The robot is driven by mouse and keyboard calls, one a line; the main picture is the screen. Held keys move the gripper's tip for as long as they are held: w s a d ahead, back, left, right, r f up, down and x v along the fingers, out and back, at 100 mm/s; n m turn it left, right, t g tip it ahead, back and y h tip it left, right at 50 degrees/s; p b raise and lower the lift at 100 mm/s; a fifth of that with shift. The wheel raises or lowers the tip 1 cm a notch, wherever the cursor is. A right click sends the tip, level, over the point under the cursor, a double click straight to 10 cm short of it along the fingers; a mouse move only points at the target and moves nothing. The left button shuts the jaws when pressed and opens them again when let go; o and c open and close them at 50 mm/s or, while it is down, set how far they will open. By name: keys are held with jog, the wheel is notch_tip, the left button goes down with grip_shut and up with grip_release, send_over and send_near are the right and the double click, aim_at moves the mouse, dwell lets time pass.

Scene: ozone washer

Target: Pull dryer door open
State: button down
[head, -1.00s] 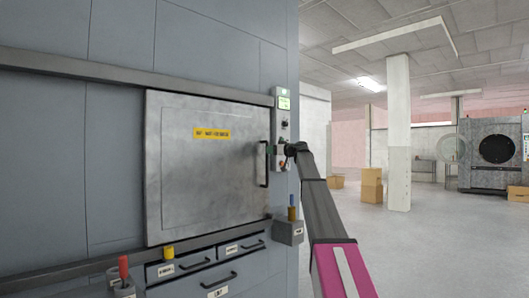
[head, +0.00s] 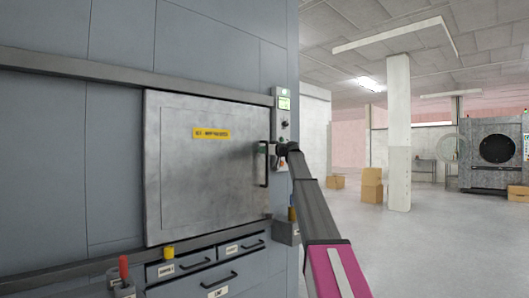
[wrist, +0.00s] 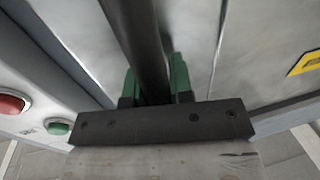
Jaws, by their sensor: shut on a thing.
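The dryer door (head: 200,185) is a square grey metal panel with a yellow label, and it looks closed in the head view. Its dark vertical bar handle (head: 263,178) is at the right edge. My gripper (head: 268,150) is at the upper part of this handle, small and partly hidden by my arm. In the wrist view the dark handle bar (wrist: 138,35) runs between the green fingers of my gripper (wrist: 155,82), one on each side. The gripper is shut on the bar.
A control panel (head: 284,103) with a small green screen is right of the door. The wrist view shows a red button (wrist: 12,104) and a green button (wrist: 58,127). Drawers (head: 205,265) sit below the door. Open floor (head: 400,250) lies to the right.

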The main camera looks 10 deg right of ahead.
jog(key=s+a, duration=1.2)
jog(key=a, duration=0.4)
jog(key=s+a, duration=1.2)
jog(key=a, duration=0.4)
jog(key=s+a, duration=1.2)
jog(key=a, duration=0.5)
jog(key=shift+a+f, duration=0.1)
jog(key=c, duration=1.3)
grip_release()
send_near(146, 150)
jog(key=s, duration=0.1)
jog(key=s+d, duration=0.1)
jog(key=s, duration=0.1)
jog(key=shift+s+d, duration=0.25)
jog(key=shift+d, duration=0.15)
